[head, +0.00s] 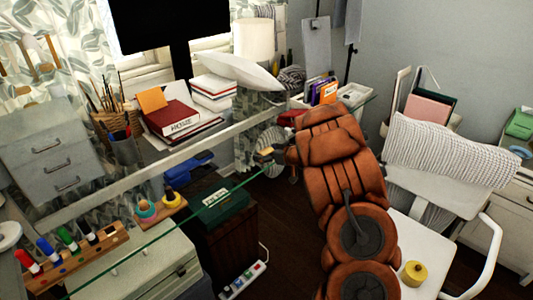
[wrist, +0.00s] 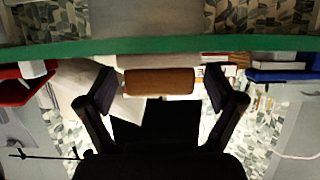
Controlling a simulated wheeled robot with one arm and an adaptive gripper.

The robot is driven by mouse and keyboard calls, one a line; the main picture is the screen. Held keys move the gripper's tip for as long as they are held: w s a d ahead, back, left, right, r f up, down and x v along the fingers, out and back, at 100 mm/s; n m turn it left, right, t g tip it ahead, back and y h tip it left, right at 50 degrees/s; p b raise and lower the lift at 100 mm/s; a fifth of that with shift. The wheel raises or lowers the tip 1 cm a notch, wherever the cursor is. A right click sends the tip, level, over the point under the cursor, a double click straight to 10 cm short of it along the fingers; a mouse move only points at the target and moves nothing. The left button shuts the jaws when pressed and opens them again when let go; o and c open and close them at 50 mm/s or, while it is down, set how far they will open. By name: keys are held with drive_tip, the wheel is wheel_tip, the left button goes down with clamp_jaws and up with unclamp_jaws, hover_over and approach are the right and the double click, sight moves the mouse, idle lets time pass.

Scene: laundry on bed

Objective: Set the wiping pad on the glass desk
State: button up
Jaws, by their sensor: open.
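The wiping pad (wrist: 160,82), a small orange-brown block with a pale layer, is between the two fingers of my gripper (wrist: 160,86) in the wrist view, with a gap on each side. In the head view the pad (head: 265,151) is a small yellowish piece just left of my gripper (head: 278,152), by the front edge of the glass desk (head: 235,187). My gripper is open. I cannot tell for sure whether the pad rests on the glass. The desk's green edge (wrist: 150,46) crosses the wrist view beyond the pad.
On the desk are books (head: 175,120), a pencil basket (head: 118,122), a marker rack (head: 75,250) and a black monitor (head: 170,25). A white chair (head: 440,185) with a knitted blanket (head: 450,150) stands right of my arm. A yellow container (head: 413,273) is on a white surface at the lower right.

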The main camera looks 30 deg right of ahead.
drive_tip(key=shift+f+b, duration=0.15)
drive_tip(key=shift+b, duration=0.3)
drive_tip(key=shift+s+d, duration=0.1)
drive_tip(key=shift+s, duration=0.05)
drive_tip(key=v, duration=0.7)
drive_tip(key=shift+s+b, duration=0.25)
drive_tip(key=shift+b, duration=0.1)
